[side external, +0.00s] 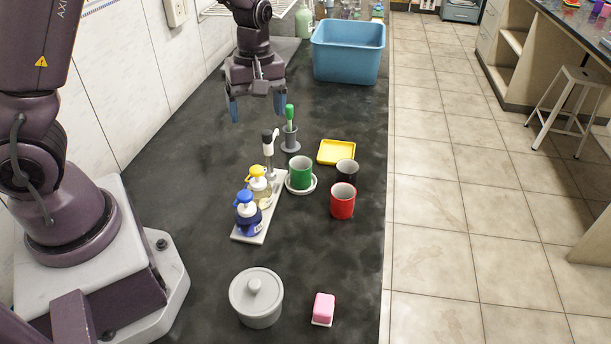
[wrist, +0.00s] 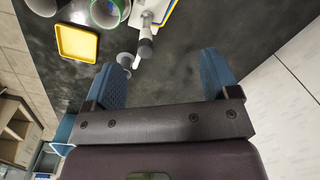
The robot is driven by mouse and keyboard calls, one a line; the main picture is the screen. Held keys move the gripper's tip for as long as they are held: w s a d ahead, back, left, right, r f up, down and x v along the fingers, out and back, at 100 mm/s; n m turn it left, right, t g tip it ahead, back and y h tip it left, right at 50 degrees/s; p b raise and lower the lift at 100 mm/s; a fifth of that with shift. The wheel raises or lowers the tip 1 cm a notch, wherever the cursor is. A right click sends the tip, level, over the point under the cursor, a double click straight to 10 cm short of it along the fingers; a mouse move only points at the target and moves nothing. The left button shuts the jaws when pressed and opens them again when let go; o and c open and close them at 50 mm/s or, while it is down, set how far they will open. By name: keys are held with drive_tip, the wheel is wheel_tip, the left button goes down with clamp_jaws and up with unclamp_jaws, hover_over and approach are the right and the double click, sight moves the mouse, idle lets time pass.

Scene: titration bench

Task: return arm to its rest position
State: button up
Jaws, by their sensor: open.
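My gripper (side external: 258,106) hangs in the air over the dark bench, behind and to the left of the grey holder with the green-handled tool. Its two blue fingers are spread apart, and nothing is between them. In the wrist view the open fingers (wrist: 166,82) frame bare dark bench top. My gripper is apart from everything on the bench, and no object hides it in the side view.
Near it are a green-handled tool (side external: 290,114), yellow tray (side external: 335,153), green mug (side external: 301,175), red mug (side external: 343,203) and yellow-capped bottle (side external: 259,188). A blue basin (side external: 347,63) stands behind right. A tiled wall (side external: 140,95) borders the left. Bench left of my gripper is bare.

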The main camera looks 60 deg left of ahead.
drive_tip(key=s+d+r+m+t, duration=0.3)
drive_tip(key=s+d+r+m, duration=0.1)
drive_tip(key=s+r+m, duration=0.3)
drive_tip(key=s+d+r+m+t, duration=0.3)
drive_tip(key=s+d+r+m, duration=0.2)
drive_tip(key=s+r+m, duration=0.2)
wheel_tip(320, 180, up, 3)
drive_tip(key=shift+s+d+f+m, duration=0.2)
drive_tip(key=shift+s+m, duration=0.05)
drive_tip(key=shift+m, duration=0.65)
